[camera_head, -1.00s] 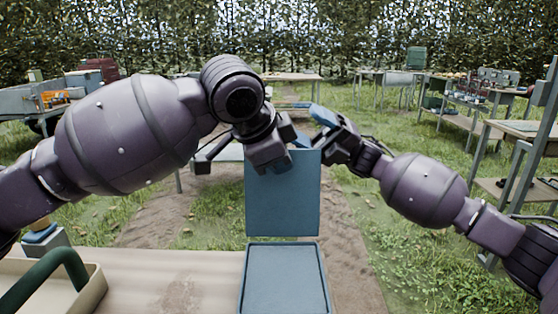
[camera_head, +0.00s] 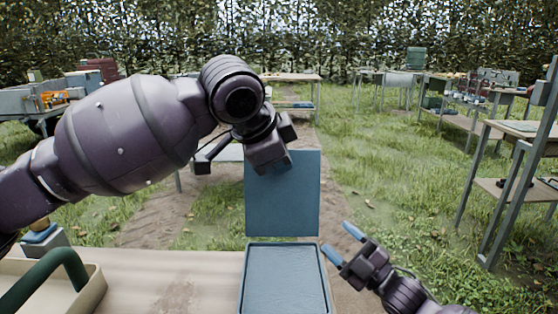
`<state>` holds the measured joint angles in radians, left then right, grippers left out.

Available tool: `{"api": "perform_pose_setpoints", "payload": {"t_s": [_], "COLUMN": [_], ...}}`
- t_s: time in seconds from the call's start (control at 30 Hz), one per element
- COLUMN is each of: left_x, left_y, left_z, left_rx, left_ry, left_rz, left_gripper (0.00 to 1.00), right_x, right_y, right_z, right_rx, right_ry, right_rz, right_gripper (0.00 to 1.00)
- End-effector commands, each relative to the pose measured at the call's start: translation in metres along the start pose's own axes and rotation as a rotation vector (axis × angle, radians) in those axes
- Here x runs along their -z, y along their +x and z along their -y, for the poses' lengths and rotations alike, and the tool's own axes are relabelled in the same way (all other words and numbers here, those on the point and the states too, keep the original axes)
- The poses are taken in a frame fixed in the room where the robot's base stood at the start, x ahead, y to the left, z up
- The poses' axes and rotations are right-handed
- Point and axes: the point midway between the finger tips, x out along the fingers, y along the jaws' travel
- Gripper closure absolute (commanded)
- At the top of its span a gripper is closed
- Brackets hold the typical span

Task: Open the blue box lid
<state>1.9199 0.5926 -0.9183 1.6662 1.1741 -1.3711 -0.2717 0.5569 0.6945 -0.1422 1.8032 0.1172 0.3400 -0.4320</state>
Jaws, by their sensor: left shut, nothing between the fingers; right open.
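The blue box (camera_head: 284,285) stands at the right end of the table at the bottom centre. Its inside looks shallow and empty. Its blue lid (camera_head: 282,205) stands upright behind it, swung open. My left gripper (camera_head: 275,165) is at the upper left edge of the lid, partly in front of it; its fingers are shut with nothing between them. Whether it touches the lid I cannot tell. My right gripper (camera_head: 342,244) is open and empty, with blue fingertips, just right of the box and apart from the lid.
A beige tray (camera_head: 92,298) with a green handle (camera_head: 45,280) is on the wooden table (camera_head: 180,275) at lower left. A grey shelf frame (camera_head: 510,200) stands at the right. Grass and a dirt path lie beyond the table.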

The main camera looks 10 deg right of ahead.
Motion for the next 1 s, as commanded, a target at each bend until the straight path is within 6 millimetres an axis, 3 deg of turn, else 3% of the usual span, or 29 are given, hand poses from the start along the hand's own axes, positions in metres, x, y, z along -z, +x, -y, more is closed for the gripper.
{"api": "perform_pose_setpoints", "payload": {"t_s": [0.17,0.37,0.7,1.0], "left_x": [0.000,0.000,0.000,0.000], "left_y": [0.000,0.000,0.000,0.000], "left_z": [0.000,0.000,0.000,0.000], "left_rx": [0.000,0.000,0.000,0.000], "left_ry": [0.000,0.000,0.000,0.000], "left_rz": [0.000,0.000,0.000,0.000], "left_gripper": [1.00,1.00,1.00,1.00], "right_x": [-0.011,-0.007,0.025,0.069], "right_y": [-0.054,-0.114,-0.217,-0.303], "right_z": [0.033,0.075,0.137,0.171], "right_rx": [0.038,0.087,0.147,0.159], "right_ry": [0.088,0.213,0.448,0.635], "right_rz": [0.182,0.357,0.648,0.923], "right_gripper": [0.41,0.41,0.41,0.41]}}
